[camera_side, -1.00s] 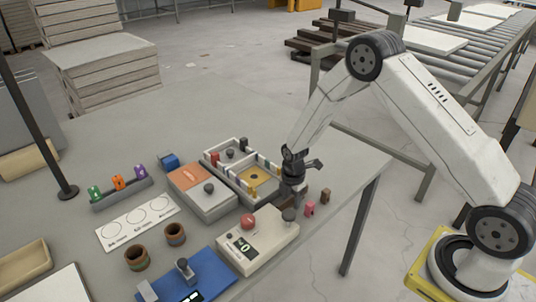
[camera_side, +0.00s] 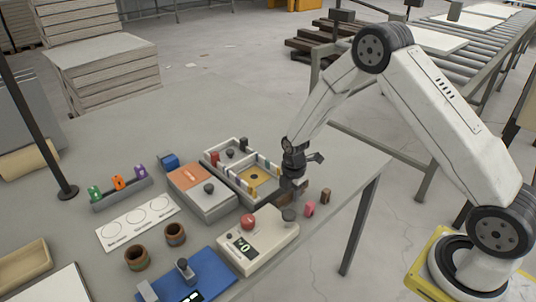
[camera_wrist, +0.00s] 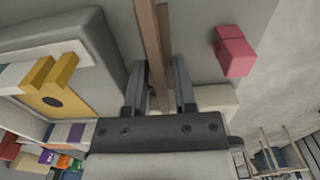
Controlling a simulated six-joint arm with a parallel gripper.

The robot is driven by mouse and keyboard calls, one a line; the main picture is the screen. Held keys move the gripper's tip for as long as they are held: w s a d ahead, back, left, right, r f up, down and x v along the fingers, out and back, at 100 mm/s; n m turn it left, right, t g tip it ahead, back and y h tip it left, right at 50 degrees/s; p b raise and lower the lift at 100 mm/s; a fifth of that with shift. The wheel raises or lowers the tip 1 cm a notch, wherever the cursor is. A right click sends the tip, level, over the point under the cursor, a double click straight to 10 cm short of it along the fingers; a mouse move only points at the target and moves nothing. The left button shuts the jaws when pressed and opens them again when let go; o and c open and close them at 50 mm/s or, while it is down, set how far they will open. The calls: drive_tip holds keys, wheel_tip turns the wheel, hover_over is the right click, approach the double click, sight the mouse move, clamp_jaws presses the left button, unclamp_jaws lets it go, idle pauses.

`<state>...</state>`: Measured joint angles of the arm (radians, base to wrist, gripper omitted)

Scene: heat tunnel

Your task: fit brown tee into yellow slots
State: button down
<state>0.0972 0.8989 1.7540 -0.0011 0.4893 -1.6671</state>
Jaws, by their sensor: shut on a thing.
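The brown tee (camera_wrist: 150,45) shows in the wrist view as long brown bars running between the fingers of my gripper (camera_wrist: 160,90). My gripper is shut on it. In the side view my gripper (camera_side: 292,190) is just right of the tray, above the table, and the tee is hard to make out there. The yellow slots (camera_side: 253,179) are in the right compartment of the white-walled tray, around a dark round hole. In the wrist view the yellow slotted piece (camera_wrist: 62,72) lies left of the fingers, apart from the tee.
A pink block (camera_side: 310,209) and a brown block (camera_side: 326,194) stand near the table's right edge; the pink block (camera_wrist: 234,50) also shows right of the fingers in the wrist view. A beige device with a red knob (camera_side: 262,243) stands in front of the tray.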

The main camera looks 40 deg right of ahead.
drive_tip(key=s+a+r, duration=0.1)
drive_tip(key=s+r, duration=1)
drive_tip(key=s, duration=0.3)
idle(0.7)
drive_tip(key=w+a, duration=0.2)
drive_tip(key=w, duration=1.9)
drive_tip(key=shift+w+a+r, duration=0.25)
drive_tip(key=shift+w+r, duration=0.05)
drive_tip(key=shift+f, duration=0.1)
drive_tip(key=shift+f, duration=2.8)
